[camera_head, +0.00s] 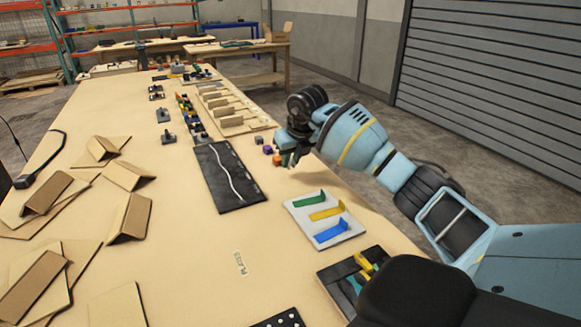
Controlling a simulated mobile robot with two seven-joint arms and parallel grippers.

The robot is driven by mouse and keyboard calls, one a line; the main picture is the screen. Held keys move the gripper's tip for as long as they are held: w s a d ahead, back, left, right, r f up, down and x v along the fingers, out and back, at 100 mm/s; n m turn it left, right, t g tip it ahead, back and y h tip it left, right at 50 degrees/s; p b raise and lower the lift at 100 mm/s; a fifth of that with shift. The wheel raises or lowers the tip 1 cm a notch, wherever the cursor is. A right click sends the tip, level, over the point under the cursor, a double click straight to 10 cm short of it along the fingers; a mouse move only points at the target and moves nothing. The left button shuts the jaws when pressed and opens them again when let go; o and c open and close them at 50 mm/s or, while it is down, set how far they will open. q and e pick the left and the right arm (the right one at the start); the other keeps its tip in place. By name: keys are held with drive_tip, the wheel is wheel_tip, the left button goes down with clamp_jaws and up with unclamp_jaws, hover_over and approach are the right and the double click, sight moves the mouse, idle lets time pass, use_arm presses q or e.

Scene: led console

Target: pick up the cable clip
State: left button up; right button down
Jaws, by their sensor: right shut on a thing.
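My right gripper (290,158) is low over the table, just right of the black board, with its fingers pointing down. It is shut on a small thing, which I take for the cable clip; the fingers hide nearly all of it. My left gripper is not in view.
A white tray (297,212) with green, yellow and blue pieces lies nearer on the table (190,262). A dark tray (340,283) is at the near right edge. Folded cardboard pieces (130,217) cover the left side. Wooden racks (233,112) stand farther back.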

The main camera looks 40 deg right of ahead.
drive_tip(key=s+a, duration=0.2)
drive_tip(key=s, duration=0.2)
drive_tip(key=s+a, duration=0.3)
drive_tip(key=s, duration=0.1)
drive_tip(key=s+a+r, duration=0.1)
drive_tip(key=s+a, duration=0.2)
drive_tip(key=s, duration=0.1)
drive_tip(key=shift+b, duration=0.4)
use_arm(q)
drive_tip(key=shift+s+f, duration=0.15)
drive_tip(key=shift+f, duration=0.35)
use_arm(e)
drive_tip(key=shift+s+a, duration=0.4)
drive_tip(key=shift+s, duration=0.15)
drive_tip(key=shift+r, duration=0.1)
